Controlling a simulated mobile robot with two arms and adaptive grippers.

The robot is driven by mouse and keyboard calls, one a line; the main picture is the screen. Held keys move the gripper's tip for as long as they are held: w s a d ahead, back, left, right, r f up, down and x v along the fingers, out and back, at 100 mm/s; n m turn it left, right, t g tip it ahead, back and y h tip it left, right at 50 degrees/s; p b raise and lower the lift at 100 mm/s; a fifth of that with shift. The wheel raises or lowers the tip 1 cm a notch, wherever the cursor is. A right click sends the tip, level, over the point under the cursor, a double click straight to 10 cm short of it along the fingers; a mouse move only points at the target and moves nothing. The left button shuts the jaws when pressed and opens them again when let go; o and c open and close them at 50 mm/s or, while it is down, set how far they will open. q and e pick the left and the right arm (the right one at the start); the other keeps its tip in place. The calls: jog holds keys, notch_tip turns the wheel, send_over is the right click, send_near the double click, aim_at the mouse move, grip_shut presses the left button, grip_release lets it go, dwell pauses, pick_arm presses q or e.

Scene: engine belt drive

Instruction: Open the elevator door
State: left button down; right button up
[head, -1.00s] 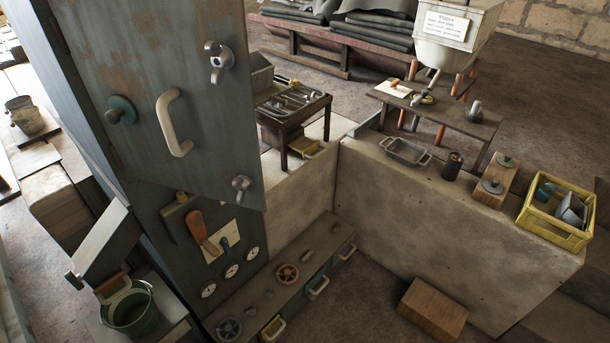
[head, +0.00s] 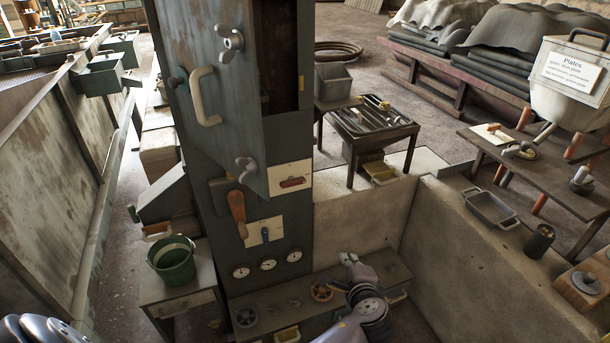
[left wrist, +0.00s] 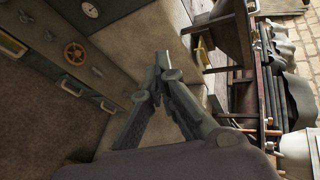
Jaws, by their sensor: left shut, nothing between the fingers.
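A tall dark green cabinet (head: 283,222) stands left of centre in the head view. I cannot tell for certain that this is the elevator door. My left gripper (head: 347,257) is shut and empty, low and to the right of the cabinet, apart from the handle. In the left wrist view its fingers (left wrist: 162,62) meet at the tips. My right gripper is not in view.
A low bench (head: 386,268) with handwheels and drawers lies by my left gripper. A concrete wall (head: 470,265) stands to the right. A green bucket (head: 172,260) sits on a small stand left of the cabinet. A tool table (head: 372,130) stands behind.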

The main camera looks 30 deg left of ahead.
pick_arm(q)
jog(key=s+a+r+n+y, duration=0.1)
jog(key=s+r+n+y, duration=0.15)
jog(key=r, duration=0.75)
jog(key=s+a+r+n+y+b, duration=0.1)
jog(key=s+a+r+n+y, duration=0.2)
jog(key=r, duration=0.6)
jog(key=s+r+n+y, duration=0.15)
jog(key=s+r, duration=0.25)
jog(key=r, duration=0.6)
jog(key=w+a+p, duration=0.2)
jog(key=a+p, duration=0.2)
jog(key=a, duration=0.5)
jog(key=shift+w+y, duration=0.2)
jog(key=shift+y, duration=0.1)
jog(key=shift+a, duration=0.1)
